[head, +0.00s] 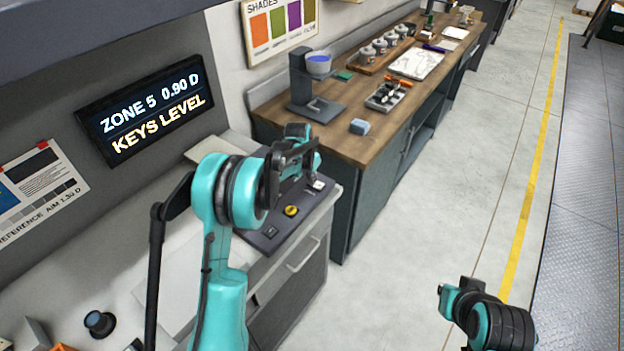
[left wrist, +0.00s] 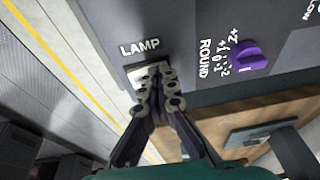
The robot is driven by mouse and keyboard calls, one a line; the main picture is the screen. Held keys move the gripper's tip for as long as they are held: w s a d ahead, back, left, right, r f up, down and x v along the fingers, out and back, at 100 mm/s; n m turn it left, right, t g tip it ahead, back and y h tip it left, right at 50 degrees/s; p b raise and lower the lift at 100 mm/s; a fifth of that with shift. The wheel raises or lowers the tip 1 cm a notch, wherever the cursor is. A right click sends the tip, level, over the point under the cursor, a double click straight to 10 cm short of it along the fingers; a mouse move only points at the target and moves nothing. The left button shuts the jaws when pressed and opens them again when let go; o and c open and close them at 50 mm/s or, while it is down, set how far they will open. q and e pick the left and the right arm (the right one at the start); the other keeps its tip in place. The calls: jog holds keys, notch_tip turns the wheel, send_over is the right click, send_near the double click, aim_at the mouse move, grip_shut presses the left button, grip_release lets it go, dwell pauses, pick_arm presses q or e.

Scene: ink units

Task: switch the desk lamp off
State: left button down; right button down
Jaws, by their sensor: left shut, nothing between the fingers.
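The lamp switch (left wrist: 146,71) is a small light plate in a dark recess beside the word LAMP on a grey control panel (left wrist: 190,22). My left gripper (left wrist: 158,86) is shut and empty. Its fingertips are over the switch and cover part of it; I cannot tell whether they touch it. In the head view the left gripper (head: 300,157) is above the far end of the panel (head: 268,236). The switch's position is unclear. No desk lamp can be made out for certain. Only part of my right arm shows, at the lower right, without its fingers.
A purple ROUND knob (left wrist: 248,56) stands beside the switch. A yellow knob (head: 291,211) is nearer on the panel. A wooden bench (head: 345,143) with a grey stand (head: 305,92) and jars lies beyond. A lit sign (head: 148,108) is on the wall.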

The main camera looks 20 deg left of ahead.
pick_arm(q)
jog(key=shift+d, duration=0.15)
jog(key=shift+s+d+r, duration=0.1)
jog(key=shift+s+d, duration=0.15)
jog(key=shift+d, duration=0.35)
notch_tip(320, 180, up, 5)
jog(key=p, duration=0.3)
jog(key=shift+w+a, duration=0.1)
jog(key=shift+a, duration=0.05)
jog(key=s+a+r, duration=0.2)
jog(key=a+r, duration=0.1)
jog(key=r, duration=0.5)
jog(key=shift+r+p, duration=0.2)
jog(key=shift+p, duration=0.25)
